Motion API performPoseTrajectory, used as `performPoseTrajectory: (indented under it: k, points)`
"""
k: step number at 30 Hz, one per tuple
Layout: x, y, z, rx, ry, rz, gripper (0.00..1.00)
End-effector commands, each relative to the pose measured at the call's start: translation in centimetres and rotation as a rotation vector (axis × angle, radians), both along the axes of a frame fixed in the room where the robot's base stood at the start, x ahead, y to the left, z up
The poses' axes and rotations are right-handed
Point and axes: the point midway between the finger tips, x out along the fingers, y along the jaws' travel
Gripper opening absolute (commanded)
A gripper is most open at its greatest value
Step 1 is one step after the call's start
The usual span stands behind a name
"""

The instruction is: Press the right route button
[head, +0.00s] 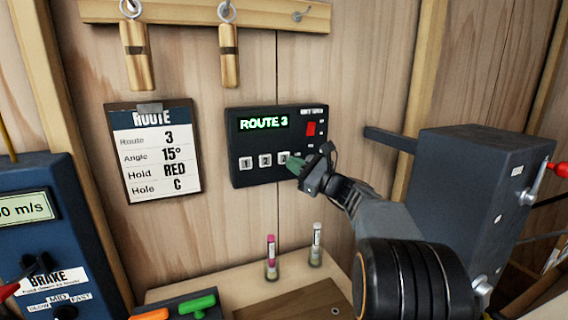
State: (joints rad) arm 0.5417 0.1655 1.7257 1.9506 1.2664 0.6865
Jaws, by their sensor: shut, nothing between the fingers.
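The black route panel (240,178) is on the wooden wall, its display (263,123) reading ROUTE 3 in green. Below the display is a row of pale buttons: button 1 (245,162), button 2 (265,160) and button 3 (283,158). My gripper (295,165) is shut and empty, its greenish fingertips at the lower right edge of button 3 and partly covering it. I cannot tell whether they touch it. The route card (155,152) hangs left of the panel and reads Route 3, Angle 15°, Hold RED, Hole C.
A red switch (311,129) is on the panel's right side. A dark box (470,180) with a red-knobbed lever stands right of my arm. A blue brake unit (40,240) is at left. Two small tubes (271,258) (316,245) stand on the ledge below. Wooden handles (137,55) hang above.

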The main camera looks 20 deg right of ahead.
Motion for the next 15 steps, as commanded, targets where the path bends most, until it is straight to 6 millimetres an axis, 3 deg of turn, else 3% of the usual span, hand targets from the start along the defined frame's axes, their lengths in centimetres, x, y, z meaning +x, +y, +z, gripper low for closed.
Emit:
performPoseTrajectory:
  k: [6,15]
  points:
    - [-1.7,0.0,-0.1,0.0,0.0,-0.001,0.0]
    - [-2.1,0.0,0.0,0.001,0.0,-0.001,0.0]
